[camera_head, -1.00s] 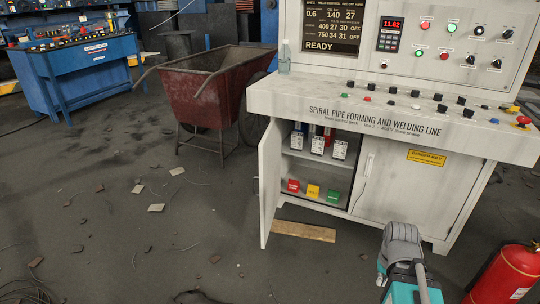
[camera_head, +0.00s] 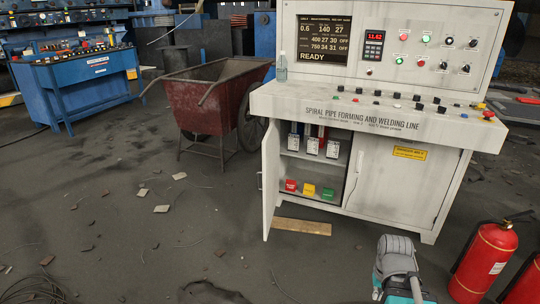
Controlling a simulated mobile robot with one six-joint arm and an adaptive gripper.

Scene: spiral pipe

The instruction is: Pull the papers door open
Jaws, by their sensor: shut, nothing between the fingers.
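The white console's (camera_head: 375,112) lower cabinet has two doors. The left door (camera_head: 269,180) stands wide open, swung out toward me, with a small dark handle on its outer side. Inside it, the upper shelf holds several white-labelled items (camera_head: 312,146); red, yellow and green boxes (camera_head: 309,190) stand below. The right door (camera_head: 393,188) is shut, with a pale upright handle near its left edge. I see no label naming either door as the papers door. Part of my grey and teal arm shows at the bottom right; my gripper is not in view.
Red fire extinguishers (camera_head: 484,262) stand at the lower right. A wooden board (camera_head: 303,227) lies under the open door. A red wheelbarrow (camera_head: 203,103) stands left of the console, a blue desk (camera_head: 85,85) farther left. The floor at left is mostly clear, with scattered debris.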

